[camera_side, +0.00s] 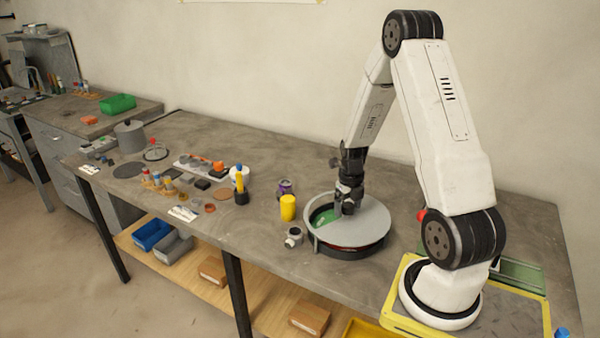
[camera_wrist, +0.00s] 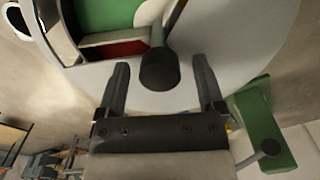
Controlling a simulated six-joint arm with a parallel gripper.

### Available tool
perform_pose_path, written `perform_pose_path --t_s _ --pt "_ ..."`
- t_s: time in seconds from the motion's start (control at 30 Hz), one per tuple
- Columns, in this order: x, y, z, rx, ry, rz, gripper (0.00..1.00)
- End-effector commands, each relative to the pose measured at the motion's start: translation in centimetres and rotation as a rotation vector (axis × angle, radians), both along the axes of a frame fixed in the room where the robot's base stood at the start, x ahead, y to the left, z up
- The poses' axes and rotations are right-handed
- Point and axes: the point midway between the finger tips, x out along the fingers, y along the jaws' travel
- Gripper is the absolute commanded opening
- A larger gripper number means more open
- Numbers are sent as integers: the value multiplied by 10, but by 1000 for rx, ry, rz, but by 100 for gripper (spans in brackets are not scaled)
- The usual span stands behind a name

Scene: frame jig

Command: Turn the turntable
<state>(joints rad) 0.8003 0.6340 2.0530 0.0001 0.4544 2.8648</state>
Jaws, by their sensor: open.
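The turntable (camera_side: 372,222) is a round grey disc on a dark base, standing on the bench in the side view. It has a cut-out with a green area (camera_side: 325,216) at its left. In the wrist view the grey disc (camera_wrist: 225,50) fills the upper middle, with the green area (camera_wrist: 100,14) and a red patch beside it. A dark round-ended knob (camera_wrist: 160,70) stands up from the disc. My gripper (camera_wrist: 160,88) is open, its two fingers either side of the knob's near end; I cannot tell whether they touch it. In the side view my gripper (camera_side: 348,204) is over the disc and hides the knob.
A yellow cylinder (camera_side: 288,208), a purple item (camera_side: 285,188) and a small white-and-dark fitting (camera_side: 293,237) stand just left of the turntable. A green block (camera_wrist: 262,125) shows at the right in the wrist view. Several small parts crowd the bench's left half.

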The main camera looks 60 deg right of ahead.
Motion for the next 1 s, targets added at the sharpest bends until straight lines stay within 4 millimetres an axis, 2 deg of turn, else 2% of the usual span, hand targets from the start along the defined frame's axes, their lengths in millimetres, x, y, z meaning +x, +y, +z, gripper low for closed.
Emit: perform_pose_path --t_s 0.27,0.8,1.0 --pt "0 0 11 -2 -1 0 87" --pt "0 0 68 -2 -2 0 87" --pt "0 0 77 0 -1 0 87"
